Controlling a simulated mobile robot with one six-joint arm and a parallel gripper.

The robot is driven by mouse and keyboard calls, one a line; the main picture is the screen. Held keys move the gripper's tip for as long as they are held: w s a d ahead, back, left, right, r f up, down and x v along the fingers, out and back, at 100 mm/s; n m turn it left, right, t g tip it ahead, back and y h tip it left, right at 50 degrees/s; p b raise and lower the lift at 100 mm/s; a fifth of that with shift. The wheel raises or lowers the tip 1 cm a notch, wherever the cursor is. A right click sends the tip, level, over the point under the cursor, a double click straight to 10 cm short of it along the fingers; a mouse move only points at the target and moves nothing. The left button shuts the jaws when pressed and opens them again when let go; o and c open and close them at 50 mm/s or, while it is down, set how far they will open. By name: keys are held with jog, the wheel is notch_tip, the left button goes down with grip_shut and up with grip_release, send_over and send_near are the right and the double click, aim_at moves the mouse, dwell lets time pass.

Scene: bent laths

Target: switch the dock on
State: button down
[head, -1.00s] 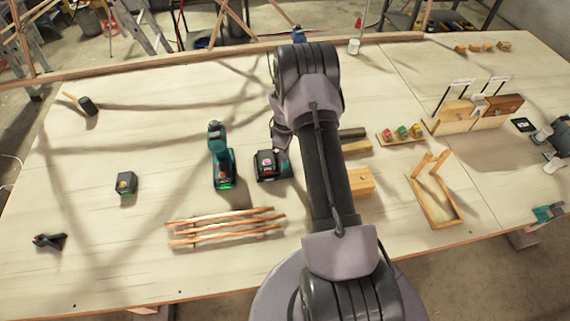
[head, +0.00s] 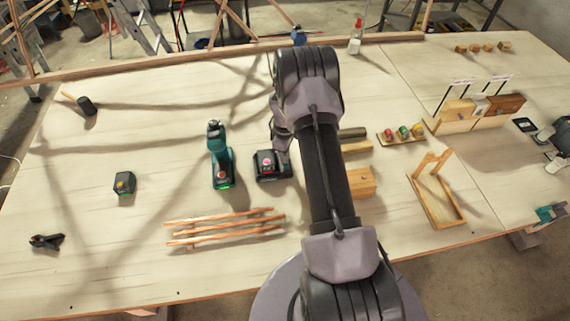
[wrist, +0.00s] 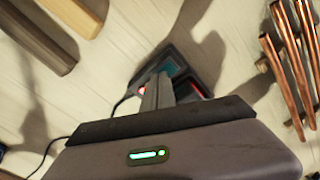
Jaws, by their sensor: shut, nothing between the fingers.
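The dock (head: 266,166) is a dark box on the table right of the teal drill, with a pinkish-red spot on its top. In the wrist view the dock (wrist: 178,62) lies just beyond my fingers, with a teal patch and red glints, and a cable runs off to the left. My gripper (wrist: 157,92) is shut and empty. Its fingers overlap the near part of the dock in the wrist view; I cannot tell whether they touch it. In the head view my gripper (head: 282,158) is at the dock's right side, partly hidden by my arm.
The teal drill (head: 220,160) stands left of the dock. Bent laths (head: 224,230) lie in front. A battery-like block (head: 124,183) and a black clamp (head: 47,241) are farther left. Wooden blocks (head: 360,182) lie right of my arm. The table between drill and block is clear.

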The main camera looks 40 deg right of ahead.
notch_tip(320, 180, up, 7)
jog(key=p, duration=0.3)
jog(key=shift+p, duration=0.35)
jog(key=shift+f, duration=0.1)
